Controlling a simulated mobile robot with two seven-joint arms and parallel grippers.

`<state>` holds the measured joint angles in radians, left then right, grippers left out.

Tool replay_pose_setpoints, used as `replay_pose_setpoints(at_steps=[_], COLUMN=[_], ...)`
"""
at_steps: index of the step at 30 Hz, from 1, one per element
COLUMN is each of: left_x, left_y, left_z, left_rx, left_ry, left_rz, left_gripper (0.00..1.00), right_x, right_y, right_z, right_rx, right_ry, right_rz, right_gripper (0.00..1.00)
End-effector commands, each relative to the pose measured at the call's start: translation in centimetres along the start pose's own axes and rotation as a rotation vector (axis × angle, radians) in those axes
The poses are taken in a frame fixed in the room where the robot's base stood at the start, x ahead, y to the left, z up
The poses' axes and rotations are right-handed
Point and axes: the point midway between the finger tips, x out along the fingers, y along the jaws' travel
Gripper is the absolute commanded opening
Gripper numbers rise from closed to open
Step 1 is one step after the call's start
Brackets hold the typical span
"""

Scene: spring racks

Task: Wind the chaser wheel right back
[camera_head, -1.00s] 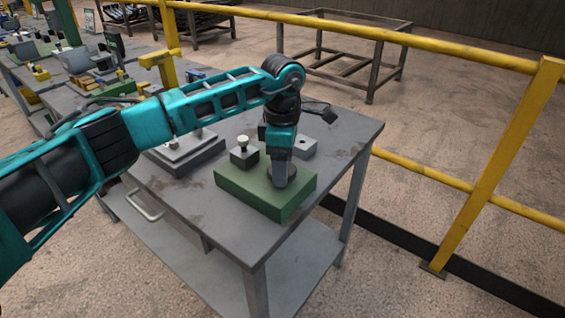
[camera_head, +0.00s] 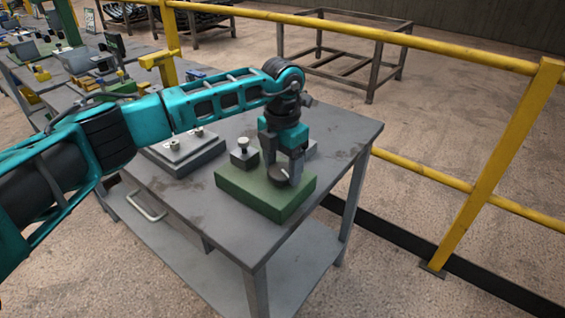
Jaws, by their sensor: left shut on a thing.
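The chaser wheel (camera_head: 279,176) is a small dark round piece on top of a green block (camera_head: 244,190), which lies on the grey metal table. Most of the wheel is hidden by my left gripper. My left gripper (camera_head: 286,176) points straight down over the block's right half. Its fingers are shut on the wheel, one on each side. My right gripper is not in view.
A grey block (camera_head: 311,148) sits partly hidden behind my gripper. A yellow railing (camera_head: 430,175) runs beyond the table (camera_head: 180,208).

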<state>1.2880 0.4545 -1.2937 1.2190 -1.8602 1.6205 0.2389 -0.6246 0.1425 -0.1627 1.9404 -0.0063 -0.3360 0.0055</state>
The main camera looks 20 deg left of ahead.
Motion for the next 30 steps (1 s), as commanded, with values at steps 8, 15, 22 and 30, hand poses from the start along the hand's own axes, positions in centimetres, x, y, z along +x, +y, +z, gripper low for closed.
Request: replay_pose_setpoints(at_steps=[8,15,22,30], left_x=[-0.11,-0.08,-0.07,-0.07], left_y=[0.04,0.06,0.07,0.07], left_z=[0.0,0.01,0.01,0.02], left_rx=[-0.174,-0.252,-0.274,-0.273], left_ry=[0.0,0.0,-0.001,-0.001], left_rz=[0.0,0.0,0.0,0.001], left_gripper=[0.38,0.38,0.38,0.38], right_x=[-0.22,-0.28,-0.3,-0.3], right_y=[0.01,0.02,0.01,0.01], right_z=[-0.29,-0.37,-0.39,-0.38], right_rx=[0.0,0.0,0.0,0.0], right_ry=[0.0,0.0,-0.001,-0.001], right_rz=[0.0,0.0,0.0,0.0], right_gripper=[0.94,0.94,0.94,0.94])
